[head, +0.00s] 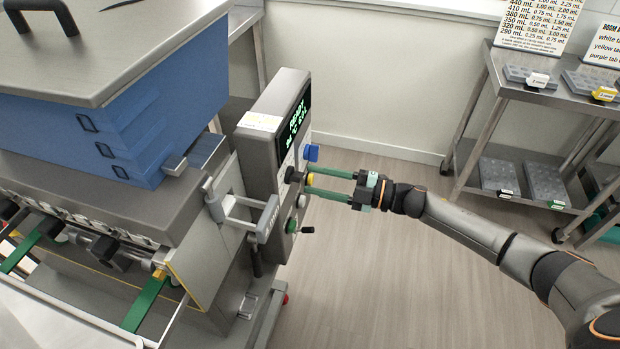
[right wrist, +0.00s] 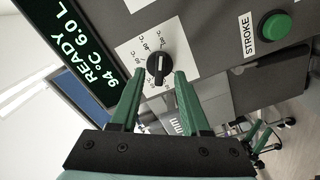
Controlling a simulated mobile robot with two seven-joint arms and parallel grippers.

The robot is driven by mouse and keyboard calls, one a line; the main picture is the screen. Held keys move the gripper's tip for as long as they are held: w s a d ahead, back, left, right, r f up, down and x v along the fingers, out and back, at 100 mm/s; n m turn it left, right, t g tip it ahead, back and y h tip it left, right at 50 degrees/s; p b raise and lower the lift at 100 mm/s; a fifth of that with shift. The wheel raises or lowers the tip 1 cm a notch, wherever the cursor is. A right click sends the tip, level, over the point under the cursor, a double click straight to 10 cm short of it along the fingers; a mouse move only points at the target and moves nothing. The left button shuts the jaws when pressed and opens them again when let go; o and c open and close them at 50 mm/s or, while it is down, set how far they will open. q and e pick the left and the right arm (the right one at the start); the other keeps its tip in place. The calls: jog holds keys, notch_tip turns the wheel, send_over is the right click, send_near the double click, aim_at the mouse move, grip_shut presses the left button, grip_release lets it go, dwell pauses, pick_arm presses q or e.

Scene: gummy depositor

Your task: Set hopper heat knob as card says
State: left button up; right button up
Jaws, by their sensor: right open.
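The control box (head: 270,130) stands at the depositor's right end. The black heat knob (right wrist: 159,65) sits on a white dial plate (right wrist: 140,50) in the right wrist view, its marks too small to read surely. My right gripper (head: 309,179) is open at the box's front; in the right wrist view its green fingertips (right wrist: 158,82) lie on either side of the knob, contact unclear. The display (right wrist: 75,60) reads READY, 94 °C, 6.0 L. A small card (head: 260,122) lies on top of the box, its text illegible.
The blue hopper (head: 150,110) stands left. A shelf cart (head: 545,95) with trays and charts stands right. Open floor lies between.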

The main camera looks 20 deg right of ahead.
jog(key=b+v, duration=0.1)
jog(key=v, duration=0.9)
jog(key=shift+s, duration=0.2)
